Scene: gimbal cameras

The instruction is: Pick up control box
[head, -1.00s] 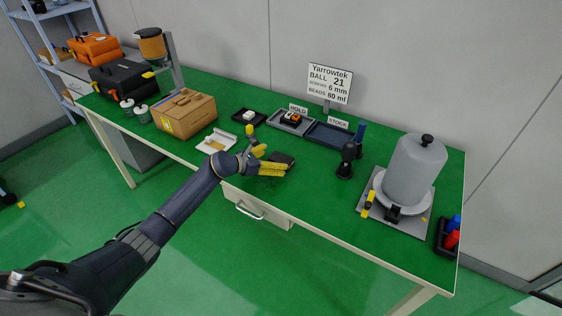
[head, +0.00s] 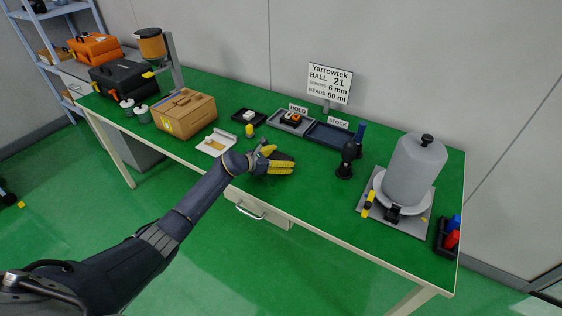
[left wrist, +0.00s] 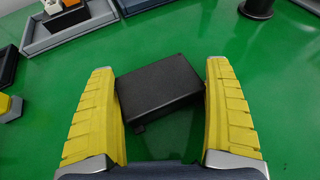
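A small black box (left wrist: 160,88), which looks like the control box, lies flat on the green bench top, turned slightly askew. In the left wrist view it sits between the two yellow fingers of my left gripper (left wrist: 160,70). The fingers are spread wide, one on each side, with their edges very close to the box; I cannot tell whether they touch it. In the head view my left gripper (head: 279,160) is low over the front of the bench and hides most of the box (head: 285,155). My right gripper does not show.
Behind stand the HOLD tray (head: 276,124) with a small device, the STOCK tray (head: 322,140) and a black stand (head: 346,168).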

